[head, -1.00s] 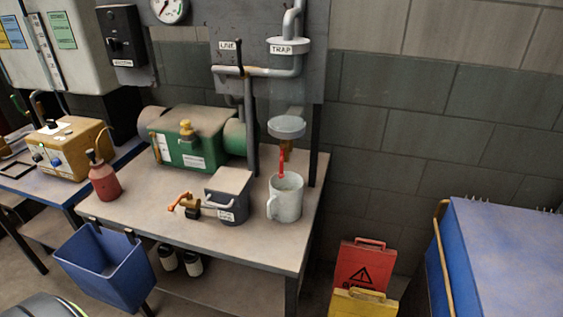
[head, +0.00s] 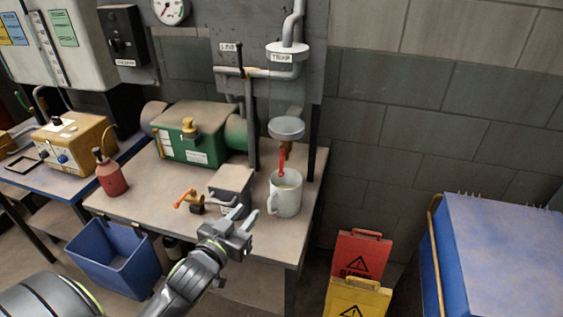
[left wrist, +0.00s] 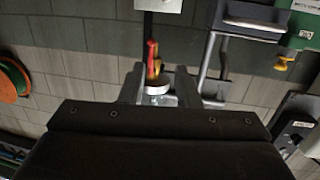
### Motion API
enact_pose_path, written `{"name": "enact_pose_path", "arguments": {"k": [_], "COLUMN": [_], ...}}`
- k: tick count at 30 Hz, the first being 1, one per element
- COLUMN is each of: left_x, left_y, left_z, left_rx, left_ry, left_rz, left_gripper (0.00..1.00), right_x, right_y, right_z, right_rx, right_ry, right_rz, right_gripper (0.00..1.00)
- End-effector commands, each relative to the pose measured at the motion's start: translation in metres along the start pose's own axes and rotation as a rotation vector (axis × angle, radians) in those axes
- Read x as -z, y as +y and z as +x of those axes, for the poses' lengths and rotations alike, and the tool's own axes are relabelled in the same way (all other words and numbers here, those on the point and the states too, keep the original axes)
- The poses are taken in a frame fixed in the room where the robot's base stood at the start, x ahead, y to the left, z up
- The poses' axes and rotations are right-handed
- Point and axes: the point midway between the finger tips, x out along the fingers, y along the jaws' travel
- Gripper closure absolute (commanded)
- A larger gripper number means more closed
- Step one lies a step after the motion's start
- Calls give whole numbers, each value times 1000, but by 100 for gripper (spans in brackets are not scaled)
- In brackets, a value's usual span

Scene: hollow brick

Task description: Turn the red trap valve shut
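The red valve handle (head: 282,159) hangs below the round grey trap bowl (head: 287,127) on the pipe labelled TRAP. It points down toward a white mug (head: 288,194) on the bench. My left gripper (head: 246,213) is open and empty, over the bench's front edge, lower left of the mug and apart from the handle. In the left wrist view, which looks upside down, the red handle (left wrist: 150,58) shows beyond the open fingers of my left gripper (left wrist: 162,82), with the disc-like bowl (left wrist: 158,86) between them. My right gripper is out of view.
A grey box (head: 231,183) with an orange-handled brass valve (head: 189,200) stands left of the mug. A green pump (head: 195,140) and a red bottle (head: 110,175) are farther left. A blue bin (head: 112,262) hangs in front. Warning signs (head: 362,258) and a blue cabinet (head: 500,250) stand right.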

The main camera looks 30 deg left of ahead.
Motion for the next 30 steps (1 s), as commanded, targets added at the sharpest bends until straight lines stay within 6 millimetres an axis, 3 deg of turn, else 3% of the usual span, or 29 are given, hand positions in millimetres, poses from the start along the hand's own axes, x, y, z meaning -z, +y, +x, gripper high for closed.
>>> {"name": "enact_pose_path", "arguments": {"k": [1,3,10,30], "left_x": [16,27,35,46], "left_y": [4,7,9,14], "left_z": [0,1,19,140], "left_rx": [-20,-38,-46,-45], "left_ry": [46,84,101,97], "left_rz": [-5,-10,-16,-15], "left_gripper": [71,71,71,71], "right_x": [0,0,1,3], "right_y": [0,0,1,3], "right_z": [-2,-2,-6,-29], "right_rx": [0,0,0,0], "right_ry": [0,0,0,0], "right_rz": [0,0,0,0], "right_gripper": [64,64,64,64]}}
